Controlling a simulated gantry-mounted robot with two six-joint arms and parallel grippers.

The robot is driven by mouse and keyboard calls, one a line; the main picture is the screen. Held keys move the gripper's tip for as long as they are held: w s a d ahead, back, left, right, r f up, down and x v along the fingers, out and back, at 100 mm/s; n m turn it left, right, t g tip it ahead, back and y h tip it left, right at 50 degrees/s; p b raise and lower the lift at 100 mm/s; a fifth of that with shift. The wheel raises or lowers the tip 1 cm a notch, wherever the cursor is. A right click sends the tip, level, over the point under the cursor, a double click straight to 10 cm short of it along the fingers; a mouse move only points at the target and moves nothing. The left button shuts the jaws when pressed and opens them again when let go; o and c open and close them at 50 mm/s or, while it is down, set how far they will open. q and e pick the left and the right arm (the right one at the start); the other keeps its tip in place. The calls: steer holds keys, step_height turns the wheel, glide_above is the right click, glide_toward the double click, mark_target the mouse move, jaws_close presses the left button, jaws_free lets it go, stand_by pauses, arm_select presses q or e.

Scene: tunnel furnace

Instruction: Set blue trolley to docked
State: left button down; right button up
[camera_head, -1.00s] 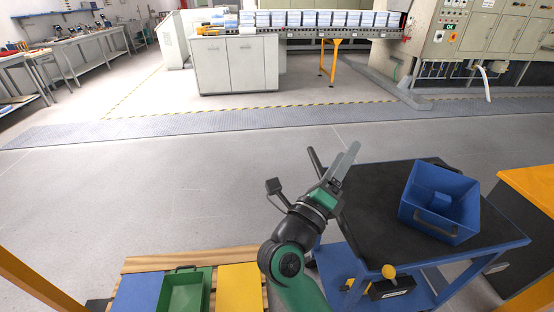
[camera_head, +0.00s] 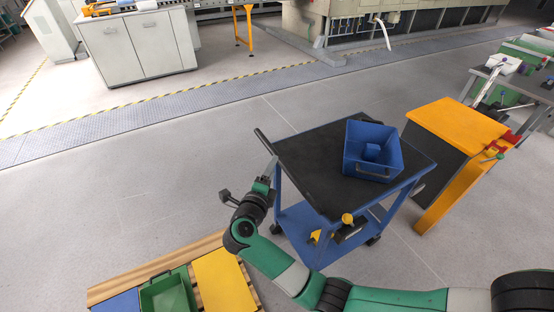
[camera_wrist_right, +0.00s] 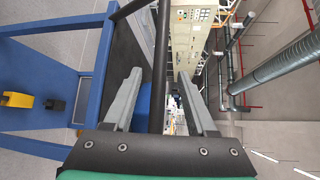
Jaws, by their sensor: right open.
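The blue trolley (camera_head: 309,222) stands on the grey floor, with a black top (camera_head: 310,165) and a lower blue shelf. A dark handle bar (camera_head: 263,142) is at its left end. In the right wrist view the open fingers (camera_wrist_right: 162,98) stand on either side of the dark bar (camera_wrist_right: 161,65), with gaps visible. Contact cannot be told. My left gripper is out of view.
An orange-topped cabinet (camera_head: 459,121) stands close right of the trolley. A pallet with a green bin (camera_head: 167,292) and a yellow panel (camera_head: 225,281) lies at the bottom left. Open floor extends left and behind, up to the yellow-black striped line (camera_head: 150,103).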

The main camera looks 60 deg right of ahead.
mark_target(277, 154)
steer(key=b+x, duration=0.1)
steer(key=x, duration=0.4)
steer(key=shift+w+d+f+b, duration=0.1)
steer(key=shift+d+f+b, duration=0.05)
steer(key=shift+b, duration=0.25)
steer(key=shift+w+d, duration=0.15)
steer(key=shift+d, duration=0.5)
steer(key=shift+c, duration=0.2)
jaws_close()
